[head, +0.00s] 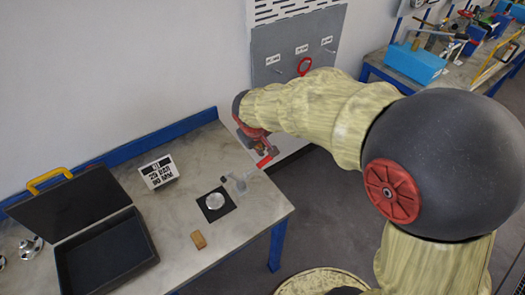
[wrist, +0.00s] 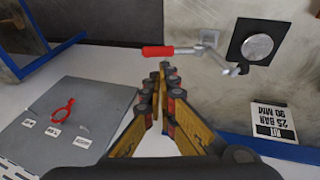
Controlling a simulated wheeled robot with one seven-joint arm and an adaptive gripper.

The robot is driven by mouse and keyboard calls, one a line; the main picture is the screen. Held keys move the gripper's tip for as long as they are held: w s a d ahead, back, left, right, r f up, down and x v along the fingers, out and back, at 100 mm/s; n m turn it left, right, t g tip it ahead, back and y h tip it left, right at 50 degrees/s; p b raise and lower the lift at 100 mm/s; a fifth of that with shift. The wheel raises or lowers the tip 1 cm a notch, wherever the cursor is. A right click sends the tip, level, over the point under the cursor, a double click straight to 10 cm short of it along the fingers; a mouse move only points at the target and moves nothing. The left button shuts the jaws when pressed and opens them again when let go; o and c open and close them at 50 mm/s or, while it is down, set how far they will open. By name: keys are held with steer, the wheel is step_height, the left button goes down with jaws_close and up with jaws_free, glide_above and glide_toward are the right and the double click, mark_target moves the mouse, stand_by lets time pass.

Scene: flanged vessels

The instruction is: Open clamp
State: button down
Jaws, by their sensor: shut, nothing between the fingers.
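The clamp is a small grey metal toggle with a red handle (wrist: 158,51). Its metal body (wrist: 208,40) is fixed on the table, and its arm reaches to the edge of a black square plate (wrist: 240,52) holding a round silver disc (wrist: 258,47). In the head view the clamp (head: 238,183) stands near the table's right side, beside the disc (head: 215,201). My gripper (wrist: 163,70) is shut and empty, with its fingertips appearing just below the red handle in the wrist view. Whether they touch it cannot be told. My arm partly hides the gripper in the head view.
An open black case (head: 105,252) is at left. A grey panel (head: 297,48) with a red ring (head: 304,66) stands behind my arm.

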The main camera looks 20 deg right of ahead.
mark_target(265, 163)
steer(key=b+x, duration=0.2)
steer(key=x, duration=1)
steer(key=shift+w+d+f, duration=0.1)
steer(key=shift+f, duration=0.25)
steer(key=shift+w+d+f+b, duration=0.1)
steer(key=shift+d+f+b, duration=0.1)
steer(key=shift+f+b, duration=0.3)
steer(key=shift+w+d+f+b, duration=0.1)
steer(key=shift+d+f+b, duration=0.1)
steer(key=shift+f+b, duration=0.3)
steer(key=shift+s+r, duration=0.1)
steer(key=shift+s, duration=0.05)
